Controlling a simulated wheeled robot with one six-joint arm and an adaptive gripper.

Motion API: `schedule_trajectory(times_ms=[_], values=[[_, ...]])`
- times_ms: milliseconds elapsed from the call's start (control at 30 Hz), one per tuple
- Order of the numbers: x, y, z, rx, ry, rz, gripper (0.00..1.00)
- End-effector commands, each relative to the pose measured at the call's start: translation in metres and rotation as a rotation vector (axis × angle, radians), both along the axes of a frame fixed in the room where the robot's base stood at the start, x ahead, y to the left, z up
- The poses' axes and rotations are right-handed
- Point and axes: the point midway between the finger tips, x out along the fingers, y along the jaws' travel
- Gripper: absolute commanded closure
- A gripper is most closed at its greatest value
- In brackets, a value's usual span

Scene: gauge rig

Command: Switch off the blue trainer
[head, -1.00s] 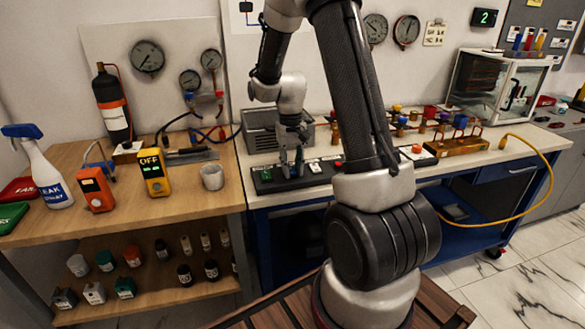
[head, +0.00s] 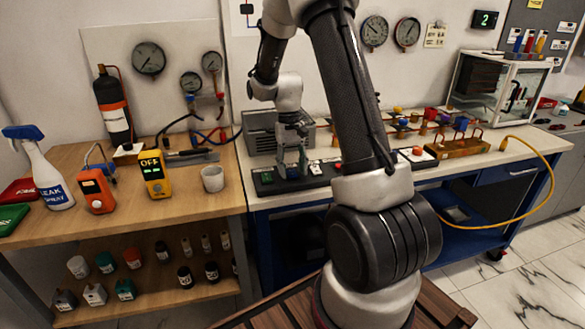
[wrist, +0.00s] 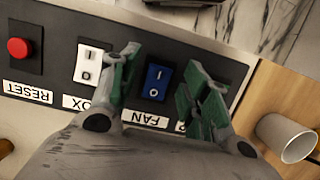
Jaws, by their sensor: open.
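The blue-framed bench (head: 258,235) carries a dark control panel (head: 325,178) along its front edge. In the wrist view, the panel (wrist: 55,52) has a blue rocker switch (wrist: 157,82) above an upside-down FAN label (wrist: 144,119). My gripper (wrist: 160,68) is open, its green fingers on either side of the blue switch; contact cannot be told. A white rocker (wrist: 91,62) lies just left of one finger, its label partly hidden, ending in OX. The other finger covers part of the panel's right end. In the head view, my gripper (head: 292,170) is low over the panel.
A red button (wrist: 20,50) labelled RESET is on the panel's left in the wrist view. A grey cup (head: 213,178) and a yellow meter reading OFF (head: 154,173) stand on the wooden bench (head: 110,225). A grey vented box (head: 262,135) stands behind my gripper.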

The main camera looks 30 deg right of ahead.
Motion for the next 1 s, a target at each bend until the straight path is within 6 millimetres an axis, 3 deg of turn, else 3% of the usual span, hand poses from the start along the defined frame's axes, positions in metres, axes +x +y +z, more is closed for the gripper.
schedule_trajectory(times_ms=[600, 1000], values=[[0.028, -0.008, 0.106, 0.0, -0.001, 0.0, 0.54], [0.029, -0.009, 0.114, 0.0, 0.0, 0.0, 0.54]])
